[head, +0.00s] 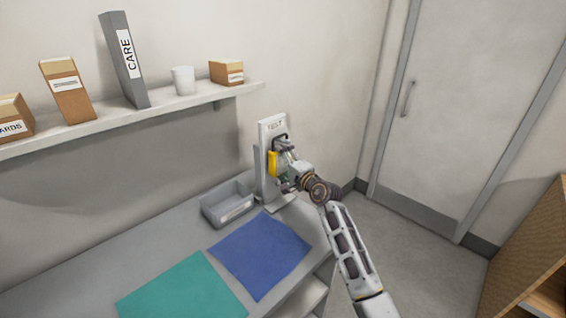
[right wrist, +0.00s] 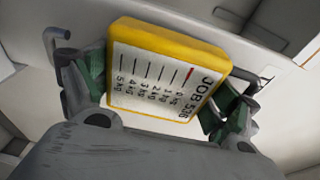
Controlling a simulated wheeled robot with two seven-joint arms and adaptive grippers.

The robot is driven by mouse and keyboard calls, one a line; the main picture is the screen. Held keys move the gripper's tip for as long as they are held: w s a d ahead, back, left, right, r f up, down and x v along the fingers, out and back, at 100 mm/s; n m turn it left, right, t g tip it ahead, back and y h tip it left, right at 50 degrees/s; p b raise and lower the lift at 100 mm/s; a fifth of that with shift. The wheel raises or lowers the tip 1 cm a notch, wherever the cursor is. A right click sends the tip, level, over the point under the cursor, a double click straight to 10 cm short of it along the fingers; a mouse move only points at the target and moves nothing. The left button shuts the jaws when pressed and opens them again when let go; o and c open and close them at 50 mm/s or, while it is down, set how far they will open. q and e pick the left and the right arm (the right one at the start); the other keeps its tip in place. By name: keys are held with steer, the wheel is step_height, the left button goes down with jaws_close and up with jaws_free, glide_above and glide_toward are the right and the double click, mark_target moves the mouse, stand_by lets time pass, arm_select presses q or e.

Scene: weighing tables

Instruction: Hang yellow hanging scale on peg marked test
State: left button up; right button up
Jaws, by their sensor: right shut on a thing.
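The yellow hanging scale (head: 272,163) is upright in front of the white stand (head: 265,190) marked TEST. My right gripper (head: 284,164) is at its right side. In the right wrist view the scale (right wrist: 165,68) shows its white face with JOB 536 and a kg range. The green pads of my right gripper (right wrist: 160,92) are closed on its two ends. A dark bent wire shows beside its right end. The peg is hidden behind the gripper in the head view, and I cannot tell whether the scale touches it. My left gripper is not in view.
A grey bin (head: 228,205) stands left of the stand. A blue mat (head: 260,253) and a teal mat (head: 185,290) lie on the table. Above is a shelf (head: 150,112) with boxes, a CARE binder and white cups. A door (head: 455,110) is at the right.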

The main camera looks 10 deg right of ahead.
steer(key=shift+w, duration=0.1)
stand_by(0.6)
steer(key=o, duration=1.7)
steer(key=shift+o, duration=0.2)
steer(key=shift+a, duration=0.1)
steer(key=shift+f, duration=0.15)
